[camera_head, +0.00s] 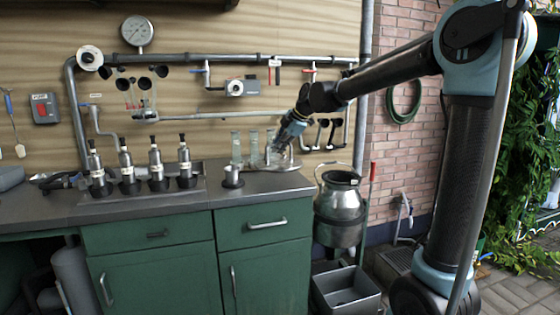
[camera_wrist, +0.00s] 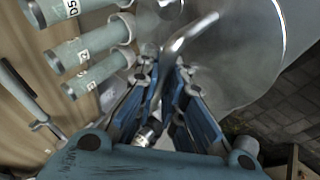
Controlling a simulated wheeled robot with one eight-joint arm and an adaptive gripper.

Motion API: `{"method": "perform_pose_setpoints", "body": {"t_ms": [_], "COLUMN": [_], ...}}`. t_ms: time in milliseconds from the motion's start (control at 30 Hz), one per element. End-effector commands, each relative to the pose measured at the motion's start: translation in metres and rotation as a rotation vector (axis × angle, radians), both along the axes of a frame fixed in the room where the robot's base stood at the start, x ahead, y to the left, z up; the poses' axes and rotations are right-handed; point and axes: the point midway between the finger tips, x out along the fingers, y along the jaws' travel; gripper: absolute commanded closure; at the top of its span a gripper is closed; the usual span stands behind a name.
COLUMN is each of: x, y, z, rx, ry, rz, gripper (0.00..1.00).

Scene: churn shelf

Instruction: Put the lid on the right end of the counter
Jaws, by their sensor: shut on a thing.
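The lid (camera_wrist: 245,55) is a broad, shiny metal disc with a curved bar handle (camera_wrist: 190,32) in the wrist view. My gripper (camera_wrist: 170,62) is shut on the lid's handle. In the head view, my gripper (camera_head: 282,148) points down over the right end of the counter (camera_head: 262,185). The lid (camera_head: 288,166) shows there as a thin grey shape under the gripper, at the counter's right end. I cannot tell whether it rests on the top or hangs just above it.
Several glass tubes (camera_head: 236,146) stand just left of the lid, close to my gripper. A small metal cup (camera_head: 232,176) is in front of them. An open metal can (camera_head: 339,205) stands right of the counter. Black-capped bottles (camera_head: 155,162) stand further left. Pipes (camera_head: 215,58) run behind.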

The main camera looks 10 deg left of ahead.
Motion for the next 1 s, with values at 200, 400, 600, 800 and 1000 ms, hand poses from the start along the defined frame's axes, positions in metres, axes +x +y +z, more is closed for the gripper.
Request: {"method": "perform_pose_setpoints", "body": {"t_ms": [200, 400, 600, 800, 1000], "x": [0.0, 0.001, 0.0, 0.0, -0.001], "y": [0.0, 0.001, 0.001, 0.001, 0.001], "z": [-0.011, -0.035, -0.044, -0.045, -0.044], "rx": [0.001, 0.001, 0.001, 0.0, 0.0], "ry": [0.0, -0.001, -0.001, -0.001, 0.0], "rz": [-0.001, 0.0, 0.0, 0.001, 0.001], "gripper": [1.0, 1.0, 1.0, 0.7, 0.7]}}
